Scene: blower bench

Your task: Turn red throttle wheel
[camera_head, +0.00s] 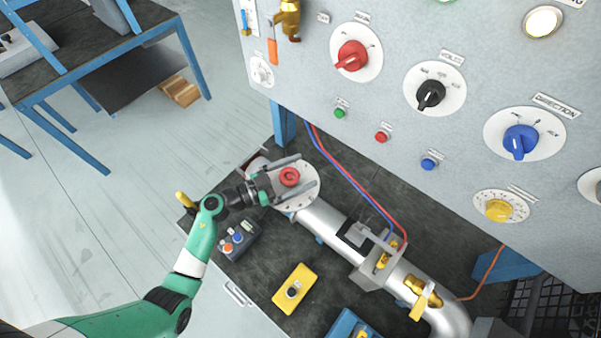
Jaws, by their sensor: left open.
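A small red throttle wheel (289,177) sits on a pale round plate (308,196) at the upper left end of a silver pipe. My left gripper (297,174) reaches in from the left with its fingers open. The fingers lie on either side of the red wheel as seen from above. I cannot tell whether they touch it or how high they are above the plate. My right gripper is not in view.
A grey panel carries a red knob (352,55), a black knob (431,94) and a blue knob (520,140). A small button box (238,240) and a yellow box (295,288) lie on the dark bench. Red and blue hoses (355,182) run down to the pipe (330,222).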

